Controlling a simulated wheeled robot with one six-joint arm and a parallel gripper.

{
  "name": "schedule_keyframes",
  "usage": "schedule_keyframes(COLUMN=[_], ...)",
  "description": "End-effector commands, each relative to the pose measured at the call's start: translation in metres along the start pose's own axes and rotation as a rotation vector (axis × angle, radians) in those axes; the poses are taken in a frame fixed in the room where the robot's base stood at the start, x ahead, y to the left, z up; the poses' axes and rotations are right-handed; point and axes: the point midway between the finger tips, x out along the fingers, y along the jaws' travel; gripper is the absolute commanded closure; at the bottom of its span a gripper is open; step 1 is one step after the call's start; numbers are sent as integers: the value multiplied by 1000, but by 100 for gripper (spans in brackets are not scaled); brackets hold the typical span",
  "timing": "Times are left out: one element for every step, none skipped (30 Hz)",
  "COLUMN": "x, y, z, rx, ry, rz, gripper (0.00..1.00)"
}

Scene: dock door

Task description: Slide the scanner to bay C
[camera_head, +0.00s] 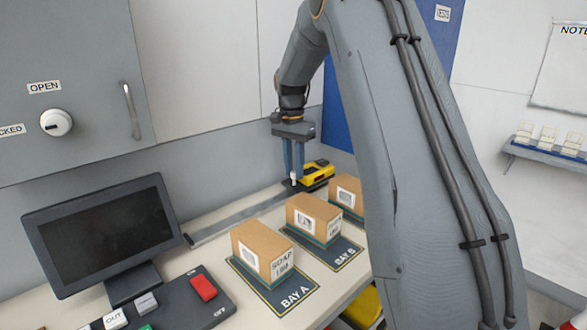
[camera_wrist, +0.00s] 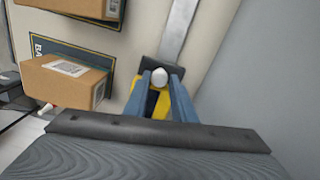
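The yellow and black scanner (camera_head: 318,175) sits at the far end of a grey rail (camera_head: 240,215), behind the third box. A dark carriage with a white knob (camera_wrist: 159,77) is beside it on the rail. My gripper (camera_head: 293,180) points down at the knob, with its two blue fingers (camera_wrist: 161,88) on either side of it and seemingly touching it. The scanner's yellow body shows partly between and below the fingers in the wrist view. Bay A (camera_head: 296,298) and bay B (camera_head: 346,255) are labelled mats; the third mat's label is hidden behind my arm.
Cardboard boxes stand on bay A (camera_head: 262,250), on bay B (camera_head: 314,218) and at the third place (camera_head: 347,192). A monitor (camera_head: 105,232) and a button panel (camera_head: 160,310) stand at the left. The near part of the rail is clear.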

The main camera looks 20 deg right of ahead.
Motion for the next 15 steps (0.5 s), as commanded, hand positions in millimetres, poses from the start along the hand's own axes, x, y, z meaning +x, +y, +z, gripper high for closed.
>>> schedule_keyframes(x=[-3, -6, -10, -14, -19, -25, -30, -35, -42, -47, -51, -56, -60, -64, -69], y=[1, 1, 1, 0, 0, -1, -1, -1, -2, -2, -2, -2, -2, -2, -2], z=[-2, -2, -3, -3, -2, -2, -2, -1, -1, 0, 0, 0, 0, 0, 0], rx=[1, 1, 1, 1, 1, 0, 0, -1, -1, -2, -2, -2, -2, -2, -2], ry=[4, 4, 5, 6, 6, 6, 6, 5, 6, 5, 6, 4, 4, 5, 4], rz=[1, 0, -1, -2, -2, -3, -3, -3, -3, -3, -4, -2, -2, -3, -3], gripper=[72, 72, 72, 72, 72, 72, 72, 72, 72, 72, 72, 72, 72, 72, 72])
